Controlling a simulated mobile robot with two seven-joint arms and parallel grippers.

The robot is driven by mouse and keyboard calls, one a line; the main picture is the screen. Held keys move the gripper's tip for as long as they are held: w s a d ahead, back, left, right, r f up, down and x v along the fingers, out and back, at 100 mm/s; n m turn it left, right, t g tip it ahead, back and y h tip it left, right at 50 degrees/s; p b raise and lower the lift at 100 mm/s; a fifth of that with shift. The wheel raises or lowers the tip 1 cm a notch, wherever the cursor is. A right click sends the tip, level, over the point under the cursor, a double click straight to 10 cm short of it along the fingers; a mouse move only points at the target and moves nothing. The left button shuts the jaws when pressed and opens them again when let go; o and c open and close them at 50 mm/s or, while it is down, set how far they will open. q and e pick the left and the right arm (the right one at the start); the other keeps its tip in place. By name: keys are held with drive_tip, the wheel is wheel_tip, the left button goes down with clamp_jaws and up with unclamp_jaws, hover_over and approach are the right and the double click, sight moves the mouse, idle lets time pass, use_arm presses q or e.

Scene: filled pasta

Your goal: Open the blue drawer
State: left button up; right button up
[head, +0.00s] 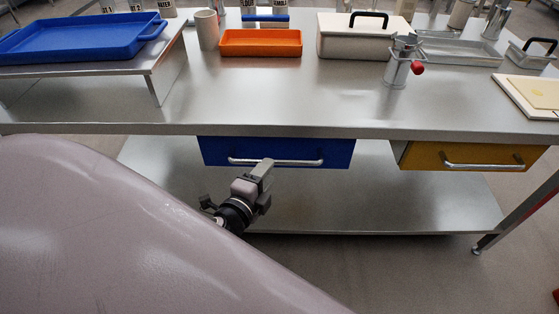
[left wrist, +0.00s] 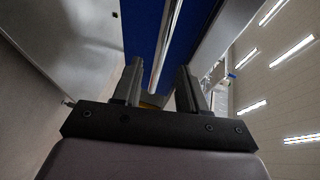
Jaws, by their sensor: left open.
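The blue drawer (head: 210,150) is under the steel table's front edge and looks shut. Its silver bar handle (head: 305,162) runs across its front. My left gripper (head: 264,166) is at the left-middle part of the handle, in front of the drawer. In the left wrist view the blue drawer front (left wrist: 141,30) fills the top middle, and the handle bar (left wrist: 165,50) runs between the two open fingers (left wrist: 157,85). I cannot tell whether either finger touches the bar. My right gripper is in neither view.
A yellow drawer (head: 425,156) with a silver handle is to the right. On the steel table (head: 290,105) stand a blue tray (head: 75,40) on a raised shelf, an orange tray (head: 260,43), a white box (head: 345,45) and a red-knobbed device (head: 402,65). A lower shelf (head: 370,205) lies below.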

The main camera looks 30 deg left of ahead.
use_arm(q)
drive_tip(key=shift+x, duration=2.95)
clamp_jaws()
